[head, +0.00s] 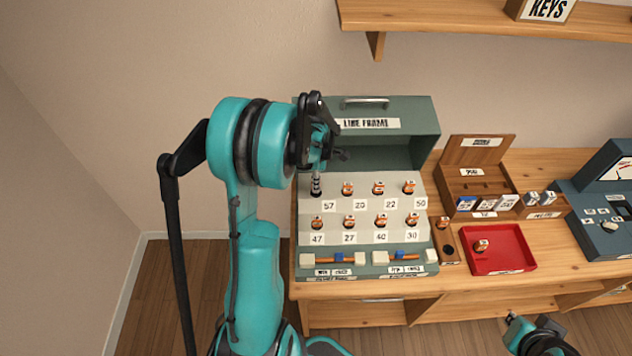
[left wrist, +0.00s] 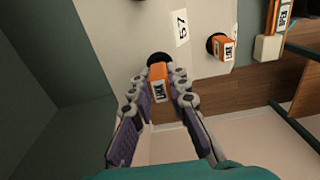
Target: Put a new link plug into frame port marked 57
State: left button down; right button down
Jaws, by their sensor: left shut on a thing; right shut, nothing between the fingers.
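My left gripper (head: 316,184) is over the upper-left port of the line frame (head: 424,120), the port beside the label 57 (head: 328,205). In the left wrist view its fingers (left wrist: 161,88) are shut on an orange link plug (left wrist: 157,76) with a white label. The plug's far end is at the black port (left wrist: 157,58) beside the 57 label (left wrist: 181,28). How deep it sits I cannot tell. In the head view the gripper hides this plug. My right gripper (head: 514,322) is shut and empty at the bottom right, away from the frame.
Several orange plugs stand in the other ports, such as port 20 (head: 348,188). One plug (head: 481,246) lies in the red tray (head: 497,232). Another stands in a small wooden block (head: 448,252).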

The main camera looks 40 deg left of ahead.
dwell(0.3)
pick_arm(q)
jog(key=shift+f+b, duration=1.15)
jog(key=shift+f, duration=0.1)
jog(key=c, duration=1.2)
grip_release()
jog(key=shift+o, duration=0.2)
jog(key=shift+r, duration=0.2)
jog(key=shift+r+p, duration=2.5)
jog(key=shift+r, duration=1.1)
